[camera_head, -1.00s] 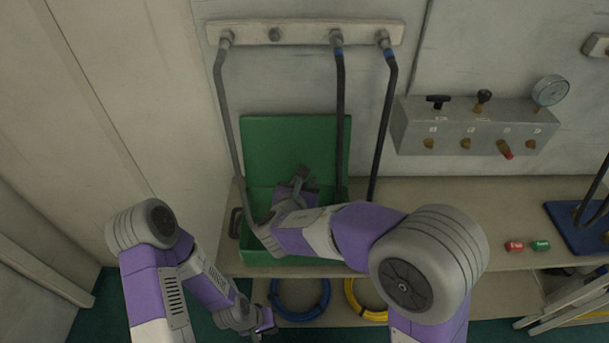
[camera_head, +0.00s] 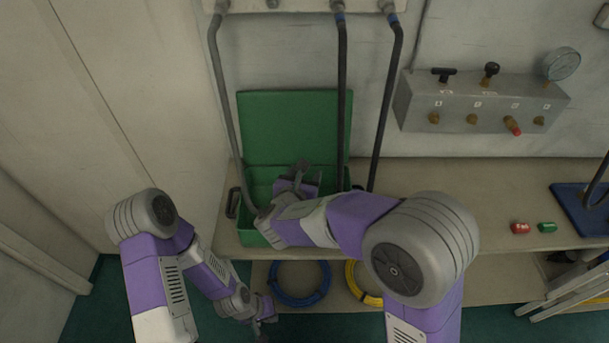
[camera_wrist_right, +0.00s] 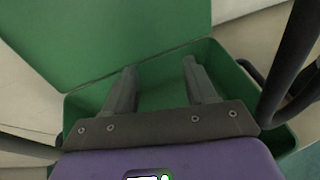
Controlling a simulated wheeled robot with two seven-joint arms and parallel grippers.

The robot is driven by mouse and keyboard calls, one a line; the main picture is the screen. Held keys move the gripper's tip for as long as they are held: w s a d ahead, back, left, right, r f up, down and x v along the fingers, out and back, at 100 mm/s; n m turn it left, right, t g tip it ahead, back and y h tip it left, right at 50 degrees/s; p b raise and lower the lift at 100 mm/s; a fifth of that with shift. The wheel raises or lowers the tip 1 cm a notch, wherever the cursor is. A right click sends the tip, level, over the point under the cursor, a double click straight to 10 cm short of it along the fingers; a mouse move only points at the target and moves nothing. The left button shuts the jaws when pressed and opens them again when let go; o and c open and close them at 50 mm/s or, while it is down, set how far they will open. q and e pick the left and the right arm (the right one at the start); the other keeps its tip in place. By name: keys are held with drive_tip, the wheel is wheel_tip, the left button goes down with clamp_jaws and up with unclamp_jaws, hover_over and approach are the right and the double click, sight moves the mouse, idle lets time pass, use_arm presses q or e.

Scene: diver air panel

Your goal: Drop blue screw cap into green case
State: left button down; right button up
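The green case (camera_head: 294,125) stands open on the bench, its lid raised against the wall; it also fills much of the right wrist view (camera_wrist_right: 110,35). My right gripper (camera_head: 300,178) is over the case, its arm covering much of the front. In the right wrist view its two fingers (camera_wrist_right: 158,78) are spread apart with nothing between them, above the case's interior. The visible part of the floor inside looks bare. I cannot see the blue screw cap in any view. My left gripper (camera_head: 265,312) hangs low before the bench, too small to read.
Dark hoses (camera_head: 384,110) hang close by the case. A valve panel (camera_head: 480,103) is on the wall. The middle bench is clear.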

drive_tip(key=p+v, duration=0.1)
drive_tip(key=v, duration=0.6)
drive_tip(key=shift+s+r, duration=0.15)
drive_tip(key=shift+s, duration=0.05)
drive_tip(key=shift+a, duration=0.1)
idle(0.4)
